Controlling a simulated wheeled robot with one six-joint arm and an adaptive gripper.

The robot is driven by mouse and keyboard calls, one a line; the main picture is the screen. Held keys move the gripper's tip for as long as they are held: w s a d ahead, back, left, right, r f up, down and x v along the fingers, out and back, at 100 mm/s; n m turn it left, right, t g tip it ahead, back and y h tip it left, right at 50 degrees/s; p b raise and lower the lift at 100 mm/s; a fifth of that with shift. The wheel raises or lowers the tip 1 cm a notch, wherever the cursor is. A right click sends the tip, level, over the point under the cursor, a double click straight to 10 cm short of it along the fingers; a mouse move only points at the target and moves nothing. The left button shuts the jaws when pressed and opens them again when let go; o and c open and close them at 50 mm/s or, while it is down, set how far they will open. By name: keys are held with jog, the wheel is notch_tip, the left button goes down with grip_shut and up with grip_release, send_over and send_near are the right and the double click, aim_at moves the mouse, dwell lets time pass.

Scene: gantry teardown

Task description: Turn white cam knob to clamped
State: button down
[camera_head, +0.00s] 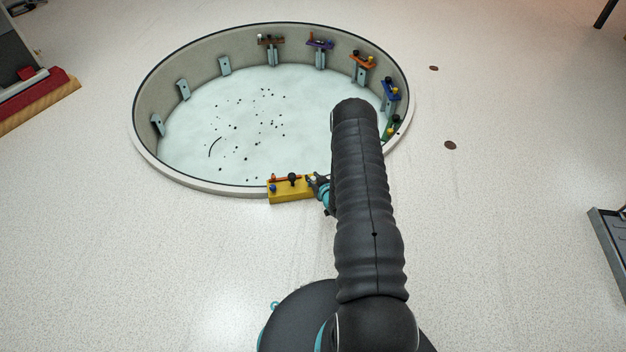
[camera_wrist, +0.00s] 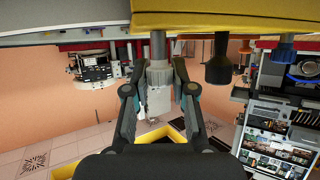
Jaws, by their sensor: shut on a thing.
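The yellow block (camera_head: 290,196) sits on the near rim of the round pit in the head view and fills the top of the upside-looking wrist view (camera_wrist: 225,18). The white cam knob (camera_wrist: 157,92) is on a grey shaft (camera_wrist: 158,47) from the block, between my fingers. My gripper (camera_wrist: 160,72) is shut on it, with one finger on each side. In the head view my gripper (camera_head: 318,184) is at the block's right end and my arm hides part of the area. The knob's turn angle cannot be told.
A black knob (camera_wrist: 218,66), an orange knob (camera_wrist: 246,48) and a blue knob (camera_wrist: 286,50) stand beside the white one on the block. The pit (camera_head: 190,140) has several brackets with coloured blocks along its wall. The floor left of the block is clear.

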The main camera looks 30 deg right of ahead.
jog(key=shift+d, duration=0.1)
jog(key=c, duration=0.9)
grip_release()
jog(key=shift+c, duration=0.2)
jog(key=v, duration=1.2)
